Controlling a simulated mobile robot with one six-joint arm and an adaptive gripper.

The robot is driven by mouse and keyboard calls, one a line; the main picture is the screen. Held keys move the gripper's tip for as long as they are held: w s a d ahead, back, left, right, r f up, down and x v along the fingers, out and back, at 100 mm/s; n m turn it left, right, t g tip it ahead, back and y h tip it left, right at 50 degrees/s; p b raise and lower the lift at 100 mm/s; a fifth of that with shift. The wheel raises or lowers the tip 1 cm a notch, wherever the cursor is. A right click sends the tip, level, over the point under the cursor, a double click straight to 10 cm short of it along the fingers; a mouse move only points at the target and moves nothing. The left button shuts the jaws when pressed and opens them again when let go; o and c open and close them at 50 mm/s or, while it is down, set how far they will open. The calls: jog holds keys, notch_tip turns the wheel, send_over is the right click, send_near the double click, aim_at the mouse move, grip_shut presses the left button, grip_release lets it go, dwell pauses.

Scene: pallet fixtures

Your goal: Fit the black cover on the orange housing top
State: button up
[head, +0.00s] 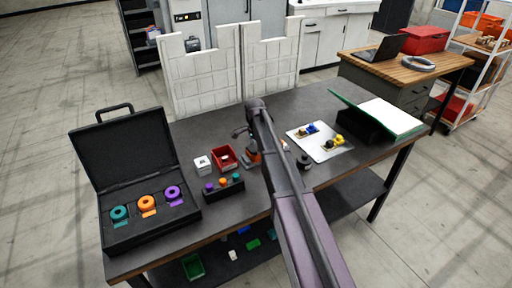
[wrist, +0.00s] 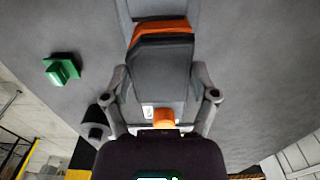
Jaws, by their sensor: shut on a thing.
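In the wrist view, my gripper (wrist: 160,98) has its two grey fingers on either side of a dark grey-black block, which appears to be the black cover (wrist: 160,72). An orange part (wrist: 163,27), likely the orange housing, shows along the block's far edge. Whether the two touch is unclear. A smaller orange piece (wrist: 164,118) and a white label show near the gripper's palm. My arm hides the fingertips and most of the housing there.
An open black case (head: 88,203) with coloured rings stands left. A red bin (head: 224,157), a white block (head: 202,164) and a black holder with coloured knobs (head: 222,190) sit left of my arm. A pale plate (head: 320,143) lies right. White panels (head: 203,82) stand behind.

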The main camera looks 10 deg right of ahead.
jog(key=shift+f, duration=0.1)
dwell(0.3)
jog(key=o, duration=0.8)
jog(key=shift+r, duration=0.2)
jog(key=shift+r+p, duration=3.85)
jog(key=shift+p, duration=0.15)
jog(key=shift+s, duration=0.1)
jog(key=s+n, duration=0.4)
jog(key=s, duration=0.5)
jog(key=s+f+n+b, duration=0.1)
jog(key=s+n, duration=0.4)
jog(key=s, duration=0.5)
jog(key=s+f+n+b, duration=0.1)
jog(key=s+n, duration=0.4)
jog(key=s, duration=0.5)
jog(key=shift+d, duration=0.15)
